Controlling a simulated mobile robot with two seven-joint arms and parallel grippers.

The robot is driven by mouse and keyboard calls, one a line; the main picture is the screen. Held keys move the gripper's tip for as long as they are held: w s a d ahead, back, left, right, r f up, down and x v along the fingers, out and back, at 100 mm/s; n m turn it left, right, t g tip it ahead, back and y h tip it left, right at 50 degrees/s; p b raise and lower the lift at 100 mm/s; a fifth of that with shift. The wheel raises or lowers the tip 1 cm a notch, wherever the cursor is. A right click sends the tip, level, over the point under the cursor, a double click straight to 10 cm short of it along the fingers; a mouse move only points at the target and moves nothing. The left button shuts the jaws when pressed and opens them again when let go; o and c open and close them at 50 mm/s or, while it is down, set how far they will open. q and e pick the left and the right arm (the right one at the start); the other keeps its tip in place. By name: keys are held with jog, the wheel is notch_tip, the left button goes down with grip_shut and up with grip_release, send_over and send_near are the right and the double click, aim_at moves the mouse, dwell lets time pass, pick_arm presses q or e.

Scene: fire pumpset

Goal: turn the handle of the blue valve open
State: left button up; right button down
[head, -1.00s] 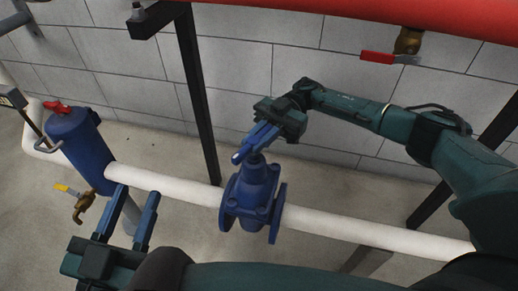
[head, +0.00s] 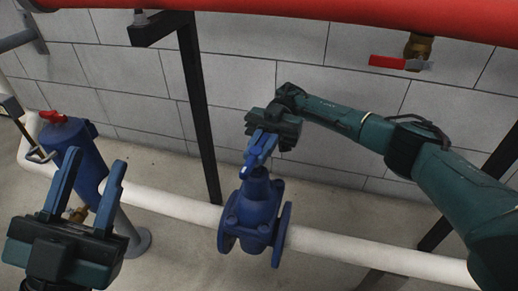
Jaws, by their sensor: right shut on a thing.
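The blue valve (head: 254,212) is a flanged body on the white pipe, near the middle of the head view. My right gripper (head: 255,161) is directly above it, its blue fingers shut on the valve's handle. The handle is mostly hidden by the fingers, and its similar blue makes its outline hard to tell. My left gripper (head: 95,160) is at the lower left, open and empty, fingers pointing up, in front of the blue cylinder and apart from the valve.
The white pipe (head: 350,250) runs across behind both grippers. A blue cylinder (head: 84,150) with a red knob stands at left. A dark post (head: 197,110) rises behind the pipe. A red pipe (head: 300,10) crosses the top, with a red-handled brass valve (head: 415,50) below it.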

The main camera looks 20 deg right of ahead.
aim_at(259, 146)
jog(key=c, duration=1.4)
grip_release()
